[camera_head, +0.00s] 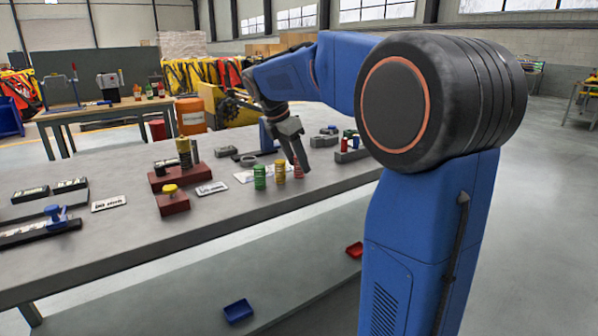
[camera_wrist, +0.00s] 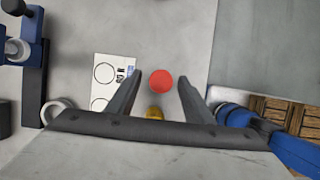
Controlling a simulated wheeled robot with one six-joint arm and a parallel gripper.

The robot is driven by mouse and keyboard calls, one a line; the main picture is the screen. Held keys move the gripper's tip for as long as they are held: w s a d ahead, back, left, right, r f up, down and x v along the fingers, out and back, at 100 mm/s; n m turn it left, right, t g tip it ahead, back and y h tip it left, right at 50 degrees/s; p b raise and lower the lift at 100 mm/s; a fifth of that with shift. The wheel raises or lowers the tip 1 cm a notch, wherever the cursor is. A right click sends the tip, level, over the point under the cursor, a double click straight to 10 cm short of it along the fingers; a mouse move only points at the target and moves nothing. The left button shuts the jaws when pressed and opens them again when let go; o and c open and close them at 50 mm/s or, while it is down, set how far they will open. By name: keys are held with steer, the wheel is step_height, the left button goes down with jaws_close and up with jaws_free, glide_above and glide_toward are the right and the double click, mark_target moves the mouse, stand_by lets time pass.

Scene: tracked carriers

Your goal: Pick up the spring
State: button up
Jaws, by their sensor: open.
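A red coil-like spring (camera_head: 298,167) stands on the grey table, partly hidden by my gripper. From above in the wrist view, a round red top (camera_wrist: 161,81) shows between my fingers, with gaps on both sides. A yellow spring (camera_head: 280,173) and a green spring (camera_head: 260,178) stand to its left in the head view. In the wrist view a yellow piece (camera_wrist: 155,113) shows nearer my palm. My gripper (camera_head: 301,166) is open and points down over the red spring; its fingers (camera_wrist: 160,78) also show in the wrist view. It holds nothing.
A white sheet with printed circles (camera_wrist: 112,78) lies beside the springs. Red blocks (camera_head: 173,202) with yellow-topped parts stand to the left. Small red and blue pieces stand at right, near the blue clamp-like parts (camera_wrist: 285,150). A blue tray (camera_head: 238,311) and red tray (camera_head: 354,250) lie lower down.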

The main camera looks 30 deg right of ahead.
steer(key=c, duration=1.1)
steer(key=shift+c, duration=0.2)
